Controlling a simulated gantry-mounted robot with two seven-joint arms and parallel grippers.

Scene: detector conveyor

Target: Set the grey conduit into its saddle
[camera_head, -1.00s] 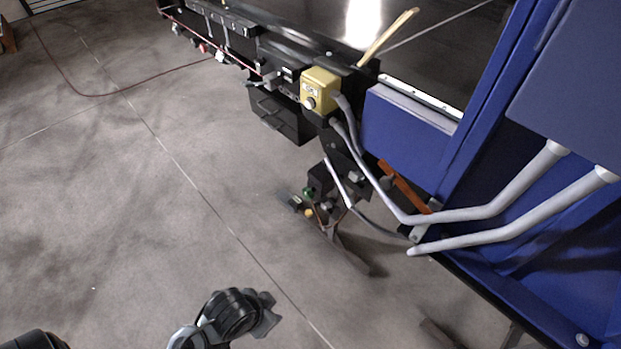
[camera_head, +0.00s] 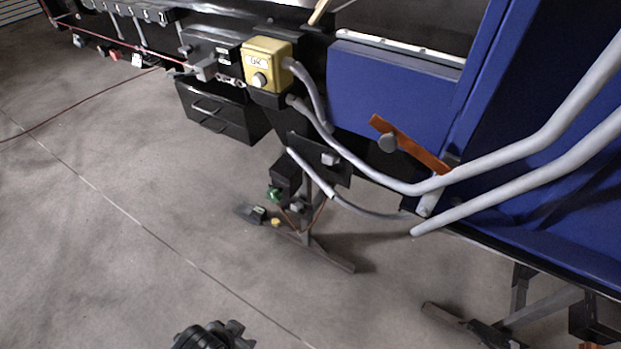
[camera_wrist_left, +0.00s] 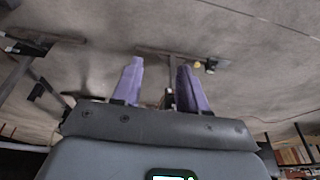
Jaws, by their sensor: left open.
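Two light grey conduits run across the right of the head view. The upper conduit (camera_head: 480,165) bends and continues up left toward the yellow box. My right gripper is not in view.
A yellow box (camera_head: 268,65) is mounted on the dark conveyor frame. An orange bar (camera_head: 410,144) crosses the blue cabinet (camera_head: 390,95) front. A black drawer unit (camera_head: 222,110) and a stand leg (camera_head: 325,257) are below.

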